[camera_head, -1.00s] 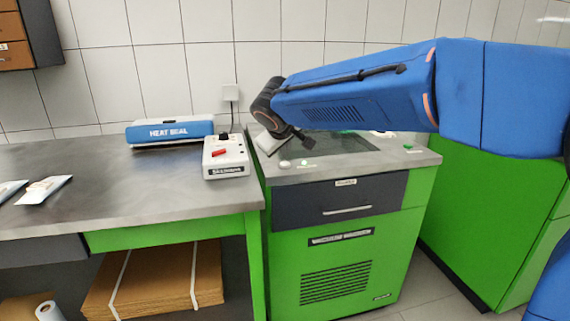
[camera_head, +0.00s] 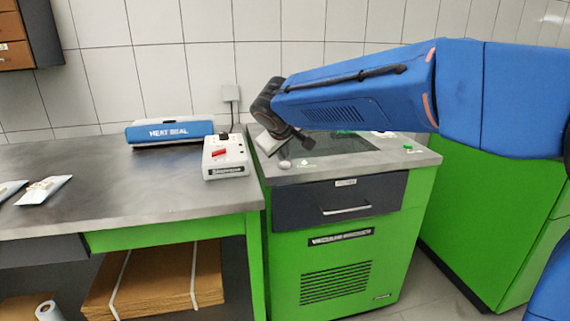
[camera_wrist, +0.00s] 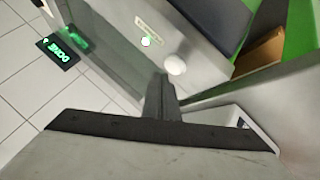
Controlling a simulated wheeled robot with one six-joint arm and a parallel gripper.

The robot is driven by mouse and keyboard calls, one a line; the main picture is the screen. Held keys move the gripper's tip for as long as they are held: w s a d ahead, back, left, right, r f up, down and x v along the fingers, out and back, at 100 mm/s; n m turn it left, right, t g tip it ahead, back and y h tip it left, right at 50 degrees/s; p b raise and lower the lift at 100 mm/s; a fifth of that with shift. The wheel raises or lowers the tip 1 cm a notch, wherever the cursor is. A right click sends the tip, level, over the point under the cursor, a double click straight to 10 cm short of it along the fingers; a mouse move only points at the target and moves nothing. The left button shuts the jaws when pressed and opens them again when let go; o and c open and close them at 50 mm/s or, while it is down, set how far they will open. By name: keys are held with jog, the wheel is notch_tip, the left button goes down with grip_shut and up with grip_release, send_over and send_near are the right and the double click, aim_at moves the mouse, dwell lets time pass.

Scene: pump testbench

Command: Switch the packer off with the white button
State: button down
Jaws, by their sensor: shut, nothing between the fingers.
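The packer (camera_head: 338,239) is a green cabinet with a grey top and a dark glass panel. A round white button (camera_head: 284,164) sits on its front left top edge, beside a small pale light (camera_head: 305,162). In the wrist view the white button (camera_wrist: 176,64) is just beyond my shut, empty gripper (camera_wrist: 160,85), and the small light (camera_wrist: 146,42) is pinkish white. A display with green letters reading "DONE" (camera_wrist: 60,50) appears upside down there. In the head view my gripper (camera_head: 308,143) hangs over the glass panel, behind the button. I see no contact with the button.
A white control box with a red switch (camera_head: 226,157) stands left of the packer on the grey bench (camera_head: 110,185). The bench's middle is clear.

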aim_at(285, 165)
jog(key=shift+f, duration=0.15)
jog(key=shift+f, duration=0.25)
jog(key=shift+f, duration=0.4)
dwell(0.7)
jog(key=shift+r, duration=0.85)
jog(key=shift+r, duration=3)
